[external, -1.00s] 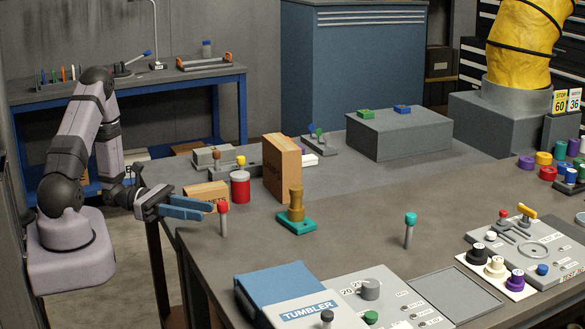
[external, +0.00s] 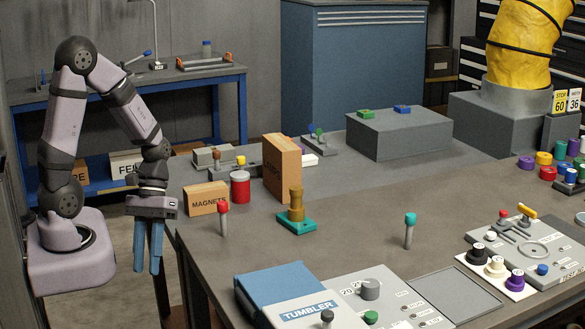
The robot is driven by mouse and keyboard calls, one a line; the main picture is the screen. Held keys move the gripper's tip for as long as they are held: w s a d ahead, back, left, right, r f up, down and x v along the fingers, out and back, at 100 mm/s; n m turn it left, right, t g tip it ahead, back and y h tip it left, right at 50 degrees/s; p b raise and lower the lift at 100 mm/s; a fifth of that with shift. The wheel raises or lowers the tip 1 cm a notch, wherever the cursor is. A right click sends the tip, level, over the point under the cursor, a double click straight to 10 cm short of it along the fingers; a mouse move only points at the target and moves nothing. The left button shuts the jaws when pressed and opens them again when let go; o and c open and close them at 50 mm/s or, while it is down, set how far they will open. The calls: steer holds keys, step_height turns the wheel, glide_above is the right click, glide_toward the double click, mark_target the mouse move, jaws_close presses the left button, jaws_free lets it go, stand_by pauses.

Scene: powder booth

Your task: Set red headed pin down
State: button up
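The red headed pin (external: 223,217) stands upright on the grey table near its left edge, a grey shaft with a red cap. My gripper (external: 148,270) points down to the left of the table, its two blue fingers apart with a narrow gap and nothing between them. It is clear of the pin, and its tips hang beside the table's left edge.
A teal headed pin (external: 410,230) stands upright to the right. A brass piece on a teal base (external: 296,212), a magnets box (external: 207,199), a red jar (external: 240,187) and a tall brown box (external: 282,167) stand nearby. The tumbler unit (external: 285,290) is in front.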

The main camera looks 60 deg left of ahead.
steer(key=w+a+r+m+t+y, duration=0.1)
steer(key=w+a+m+t+y, duration=0.2)
steer(key=w+m+y, duration=0.2)
steer(key=shift+r+m, duration=0.4)
steer(key=shift+m, duration=0.7)
step_height(320, 180, up, 2)
steer(key=shift+r+p, duration=0.1)
steer(key=shift+p, duration=1)
